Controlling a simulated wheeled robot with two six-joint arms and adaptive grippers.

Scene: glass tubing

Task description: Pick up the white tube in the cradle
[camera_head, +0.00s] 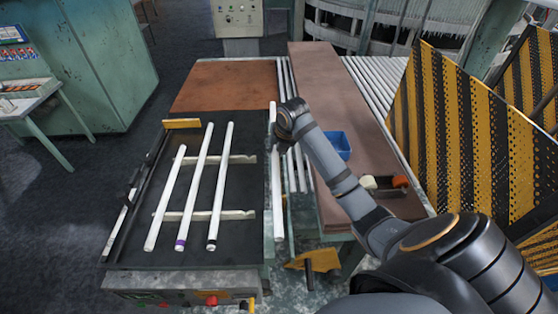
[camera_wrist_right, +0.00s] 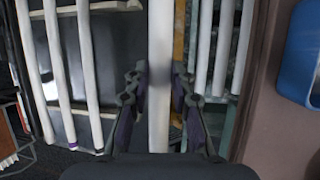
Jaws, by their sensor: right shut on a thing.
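My right gripper (camera_head: 278,135) is shut on a long plain white tube (camera_head: 278,205), holding it near its middle. In the right wrist view the tube (camera_wrist_right: 160,35) runs lengthwise between the two fingers (camera_wrist_right: 159,80). The held tube is along the right edge of the black table, to the right of the cradle bars (camera_head: 240,214); its height above the surface is hard to tell. Three other white tubes lie side by side across the bars: a plain one (camera_head: 165,199), one with a purple end band (camera_head: 198,185) and one with a black end band (camera_head: 221,185). My left gripper is out of view.
Thin pale rails (camera_head: 301,175) run just right of the held tube. Beyond them is a brown bench (camera_head: 322,70) with a blue bin (camera_head: 338,144). A brown board (camera_head: 225,85) lies behind the black table. Yellow-black striped panels (camera_head: 450,130) stand at right.

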